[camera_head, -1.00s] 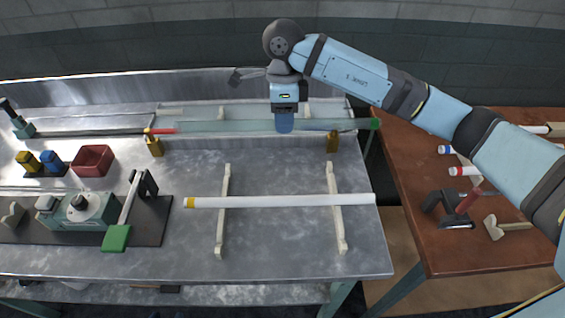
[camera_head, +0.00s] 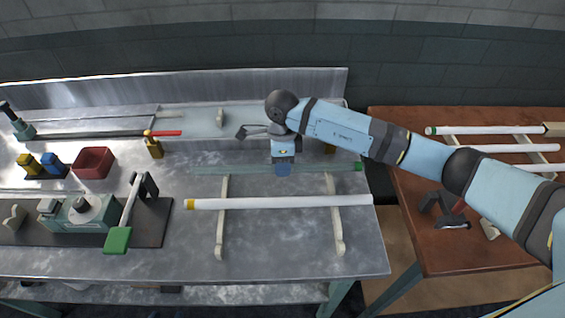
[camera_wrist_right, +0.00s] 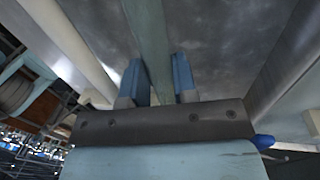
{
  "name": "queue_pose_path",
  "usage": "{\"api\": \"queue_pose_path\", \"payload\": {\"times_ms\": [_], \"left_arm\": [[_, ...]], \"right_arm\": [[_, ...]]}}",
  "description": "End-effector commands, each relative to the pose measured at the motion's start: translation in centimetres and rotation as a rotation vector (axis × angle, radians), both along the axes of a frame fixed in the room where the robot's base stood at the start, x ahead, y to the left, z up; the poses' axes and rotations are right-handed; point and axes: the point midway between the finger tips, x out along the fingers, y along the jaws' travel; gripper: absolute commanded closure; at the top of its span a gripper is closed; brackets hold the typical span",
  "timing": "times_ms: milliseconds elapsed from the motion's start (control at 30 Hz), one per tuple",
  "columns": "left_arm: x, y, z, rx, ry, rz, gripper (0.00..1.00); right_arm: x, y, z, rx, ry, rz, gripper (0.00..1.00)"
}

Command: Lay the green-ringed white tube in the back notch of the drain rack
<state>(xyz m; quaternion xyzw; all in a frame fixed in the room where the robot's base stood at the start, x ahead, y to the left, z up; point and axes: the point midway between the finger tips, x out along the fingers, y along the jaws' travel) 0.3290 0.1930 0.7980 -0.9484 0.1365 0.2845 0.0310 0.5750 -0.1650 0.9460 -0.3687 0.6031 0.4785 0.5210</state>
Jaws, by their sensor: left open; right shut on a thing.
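A white tube with a green ring (camera_head: 462,130) lies at the back of the pale rack on the brown table. My right gripper (camera_head: 283,172) is shut on a translucent greenish tube (camera_head: 230,169) with a green right end (camera_head: 359,167); the tube also shows between the blue fingers in the right wrist view (camera_wrist_right: 150,50). The held tube is level, over the back ends of two pale notched rails (camera_head: 221,225) on the metal table. I cannot tell whether it touches them. A white tube with a yellow end (camera_head: 280,202) lies across these rails, in front. My left gripper is not in view.
Brass posts (camera_head: 154,148) stand behind. A red box (camera_head: 93,162), yellow and blue pieces (camera_head: 29,163) and a green device (camera_head: 80,213) are at left. The brown table (camera_head: 410,180) carries other white tubes (camera_head: 500,149). The front metal surface (camera_head: 280,240) is clear between the rails.

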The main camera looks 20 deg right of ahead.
Motion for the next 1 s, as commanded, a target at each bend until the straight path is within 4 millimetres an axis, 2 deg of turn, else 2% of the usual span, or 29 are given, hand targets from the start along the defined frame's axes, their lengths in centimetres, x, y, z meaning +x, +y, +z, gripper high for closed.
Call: {"api": "queue_pose_path", "payload": {"times_ms": [500,533,633,1000], "left_arm": [[0.0,0.0,-1.2,-0.005,0.008,0.002,0.51],[0.0,0.0,-1.1,-0.006,0.008,0.003,0.51],[0.0,-0.1,-1.0,-0.006,0.007,0.003,0.51],[0.1,-0.1,-0.3,-0.005,0.006,0.003,0.51]], "right_arm": [[0.0,0.0,-1.2,-0.001,-0.002,-0.001,1.0],[0.0,-0.1,-1.2,-0.001,-0.001,-0.001,0.71],[0.0,0.0,-1.1,0.0,-0.001,-0.001,0.48],[0.0,0.0,-0.4,0.0,0.0,-0.001,0.48]]}}
